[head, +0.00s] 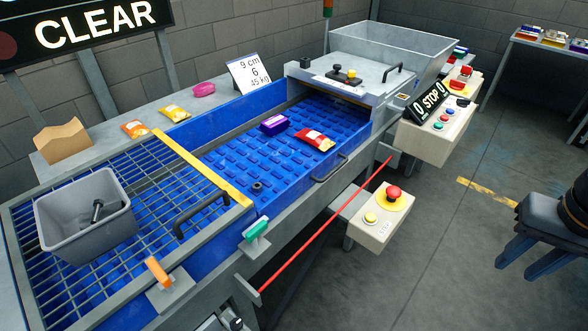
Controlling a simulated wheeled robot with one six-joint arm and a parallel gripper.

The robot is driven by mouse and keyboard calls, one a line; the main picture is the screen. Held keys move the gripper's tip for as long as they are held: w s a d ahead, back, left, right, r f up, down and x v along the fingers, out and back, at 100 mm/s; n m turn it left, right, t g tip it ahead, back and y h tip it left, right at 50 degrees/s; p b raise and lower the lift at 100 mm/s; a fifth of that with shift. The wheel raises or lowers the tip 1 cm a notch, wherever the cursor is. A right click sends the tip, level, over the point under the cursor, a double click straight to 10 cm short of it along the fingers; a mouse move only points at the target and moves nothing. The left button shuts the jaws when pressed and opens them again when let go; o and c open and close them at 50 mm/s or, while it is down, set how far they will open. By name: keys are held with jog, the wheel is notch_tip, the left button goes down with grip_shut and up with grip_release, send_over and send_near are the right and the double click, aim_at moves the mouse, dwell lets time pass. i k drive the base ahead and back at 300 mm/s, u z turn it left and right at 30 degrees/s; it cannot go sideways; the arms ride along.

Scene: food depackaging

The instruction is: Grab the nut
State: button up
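The nut (257,186) is a small dark ring lying on the blue ribbed belt, near the yellow edge of the grid cover. My gripper (515,268) is at the far right of the head view, over the grey floor and well away from the nut. Its two fingers are apart with nothing between them.
A purple pack (273,125) and a red pack (315,140) lie on the belt (225,160). A grid cover (150,150) with a black handle borders the nut's area. A grey bin (62,232) holding a dark tool stands on it. A red bar (325,225) and button box (377,220) jut out front.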

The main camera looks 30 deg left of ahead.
aim_at(256, 186)
jog(key=i, duration=0.75)
jog(key=u, duration=0.9)
jog(key=i, duration=0.75)
jog(key=u, duration=0.75)
